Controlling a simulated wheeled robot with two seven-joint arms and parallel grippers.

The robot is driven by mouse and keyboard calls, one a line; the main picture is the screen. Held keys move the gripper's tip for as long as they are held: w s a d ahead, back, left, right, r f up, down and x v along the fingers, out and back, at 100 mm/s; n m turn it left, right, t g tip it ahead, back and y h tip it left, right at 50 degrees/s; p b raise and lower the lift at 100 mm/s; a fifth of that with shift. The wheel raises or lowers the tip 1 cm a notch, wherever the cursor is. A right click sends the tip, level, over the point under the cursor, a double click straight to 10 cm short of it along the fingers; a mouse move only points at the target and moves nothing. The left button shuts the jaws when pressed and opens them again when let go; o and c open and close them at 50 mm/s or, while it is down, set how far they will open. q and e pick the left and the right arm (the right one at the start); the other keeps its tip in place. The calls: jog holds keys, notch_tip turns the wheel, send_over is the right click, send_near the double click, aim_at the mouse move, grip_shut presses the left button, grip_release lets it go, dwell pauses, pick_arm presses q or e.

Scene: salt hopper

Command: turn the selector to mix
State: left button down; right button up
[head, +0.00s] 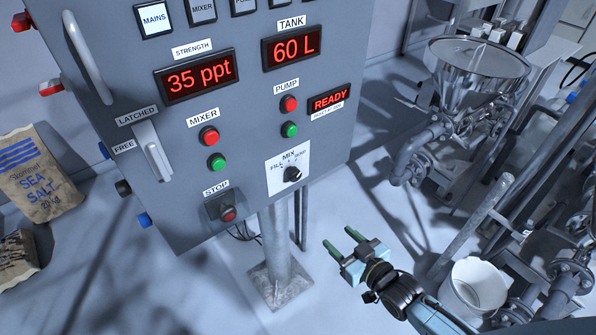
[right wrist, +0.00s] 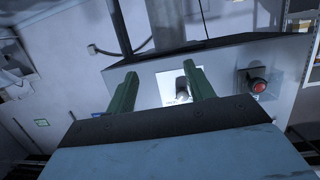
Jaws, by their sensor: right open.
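The selector (head: 292,174) is a small black knob on a white plate (head: 279,181) low on the grey control panel. The plate is marked FILL, MIX and a third word that looks like SEND. Which mark the knob points to is too small to tell. My right gripper (head: 338,237) is open and empty, below and to the right of the selector, apart from it. In the right wrist view its green fingers (right wrist: 161,75) frame the selector (right wrist: 182,86), which lies beyond them and partly behind the right finger. My left gripper is not in view.
The stop button (head: 228,213) sits left of the selector and also shows in the right wrist view (right wrist: 258,86). Mixer and pump buttons are above. A latch handle (head: 153,152) juts from the panel's left side. A steel hopper (head: 478,75) and white bucket (head: 473,290) stand right.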

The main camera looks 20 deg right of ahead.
jog(key=t+y, duration=0.2)
send_near(297, 178)
jog(key=v, duration=0.4)
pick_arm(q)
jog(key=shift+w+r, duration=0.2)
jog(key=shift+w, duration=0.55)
pick_arm(e)
jog(key=shift+n, duration=0.3)
jog(key=x, duration=1.3)
jog(key=shift+w+a+r, duration=0.1)
jog(key=shift+w+a, duration=0.1)
jog(key=shift+w, duration=0.15)
jog(key=shift+c, duration=0.4)
jog(key=c, duration=0.9)
